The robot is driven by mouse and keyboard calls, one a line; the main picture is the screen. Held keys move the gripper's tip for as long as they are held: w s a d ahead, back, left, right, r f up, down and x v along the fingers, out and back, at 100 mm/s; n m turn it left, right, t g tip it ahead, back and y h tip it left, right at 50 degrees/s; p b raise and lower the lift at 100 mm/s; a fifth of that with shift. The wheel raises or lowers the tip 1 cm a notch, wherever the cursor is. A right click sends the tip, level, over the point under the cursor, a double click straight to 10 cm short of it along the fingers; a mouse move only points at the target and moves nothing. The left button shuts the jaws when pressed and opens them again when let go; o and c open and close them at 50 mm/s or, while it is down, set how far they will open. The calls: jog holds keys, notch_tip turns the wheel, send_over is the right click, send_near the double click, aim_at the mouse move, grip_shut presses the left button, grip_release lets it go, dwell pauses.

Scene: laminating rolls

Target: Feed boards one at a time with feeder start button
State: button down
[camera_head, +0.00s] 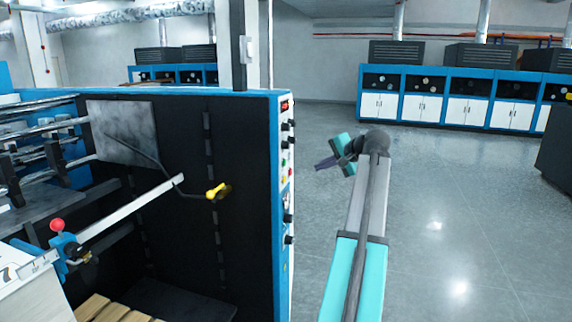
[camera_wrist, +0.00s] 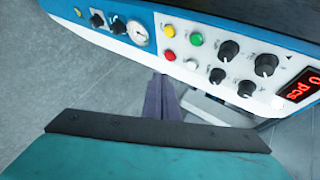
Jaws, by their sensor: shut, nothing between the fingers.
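The machine's control panel (camera_head: 287,170) is a narrow white strip on the blue-edged end of the machine. In the wrist view the panel (camera_wrist: 215,75) carries a green button (camera_wrist: 196,39), a yellow button (camera_wrist: 169,31), a red button (camera_wrist: 169,55) and a white button (camera_wrist: 191,65). I cannot read which one is the feeder start. My gripper (camera_head: 322,164) is shut and empty, to the right of the panel with a gap in the picture. In the wrist view its dark purple fingers (camera_wrist: 161,88) point at the panel, just below the red button.
A red display (camera_wrist: 300,86) reads "0 pcs" beside several black knobs (camera_wrist: 228,50). A round gauge (camera_wrist: 138,33) sits left of the buttons. Light wooden pieces (camera_head: 110,308) lie low in the machine. Blue cabinets (camera_head: 450,95) stand far back; the floor between is clear.

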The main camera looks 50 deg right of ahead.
aim_at(284, 162)
jog(key=w+a, duration=0.2)
jog(key=w, duration=0.6)
jog(key=shift+w+a, duration=0.15)
jog(key=shift+a, duration=0.15)
jog(key=shift+w, duration=0.15)
dwell(2.2)
jog(key=shift+w+a, duration=0.15)
jog(key=shift+w, duration=0.15)
jog(key=shift+w+a, duration=0.15)
jog(key=shift+w, duration=0.3)
dwell(1.0)
jog(key=shift+s+p, duration=0.15)
jog(key=shift+p, duration=0.15)
jog(key=shift+s+d, duration=0.25)
jog(key=shift+s, duration=0.4)
